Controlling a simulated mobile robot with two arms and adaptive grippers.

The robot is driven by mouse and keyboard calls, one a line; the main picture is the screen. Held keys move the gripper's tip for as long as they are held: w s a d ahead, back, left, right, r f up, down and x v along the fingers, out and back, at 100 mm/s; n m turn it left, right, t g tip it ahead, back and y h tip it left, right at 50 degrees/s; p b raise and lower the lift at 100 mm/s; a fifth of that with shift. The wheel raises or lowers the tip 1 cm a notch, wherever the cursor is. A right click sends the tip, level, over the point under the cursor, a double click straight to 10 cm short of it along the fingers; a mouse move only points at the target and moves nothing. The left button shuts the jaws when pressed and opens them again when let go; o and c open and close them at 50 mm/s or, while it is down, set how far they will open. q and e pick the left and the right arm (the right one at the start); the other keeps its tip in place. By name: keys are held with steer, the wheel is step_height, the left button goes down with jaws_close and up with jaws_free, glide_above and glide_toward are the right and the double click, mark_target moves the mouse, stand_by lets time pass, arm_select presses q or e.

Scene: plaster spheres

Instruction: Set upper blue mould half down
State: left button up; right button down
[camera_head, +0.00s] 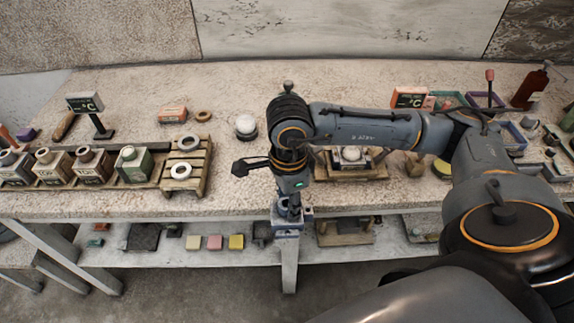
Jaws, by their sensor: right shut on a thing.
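My right arm reaches in from the right, and its gripper (289,208) points down near the front edge of the table. It is shut on a small blue-grey block (287,232), which looks like the upper blue mould half. The block shows in front of the table edge; its height above the table is hard to tell. My left gripper is out of view. A white plaster ball (350,154) sits in a holder on a wooden stand, partly hidden behind my right arm.
A wooden pallet (199,152) with white rings stands left of the gripper, beside a row of labelled bottles (88,165). Another white ball (246,124) stands further back. Coloured trays (487,99) and a brown bottle (529,89) are at right. Bare table lies between pallet and gripper.

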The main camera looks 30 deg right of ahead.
steer(key=w+d+p, duration=0.1)
steer(key=w+d, duration=0.2)
steer(key=w, duration=0.2)
steer(key=w+d+p, duration=0.2)
steer(key=w+d, duration=0.1)
steer(key=w, duration=0.1)
steer(key=w+d+p, duration=0.2)
steer(key=w+d, duration=0.1)
steer(key=w, duration=0.2)
steer(key=shift+w+f, duration=0.25)
steer(key=shift+w, duration=0.1)
step_height(320, 180, down, 2)
steer(key=shift+f+p, duration=0.2)
steer(key=shift+p, duration=0.25)
steer(key=shift+f, duration=0.25)
steer(key=shift+f, duration=0.1)
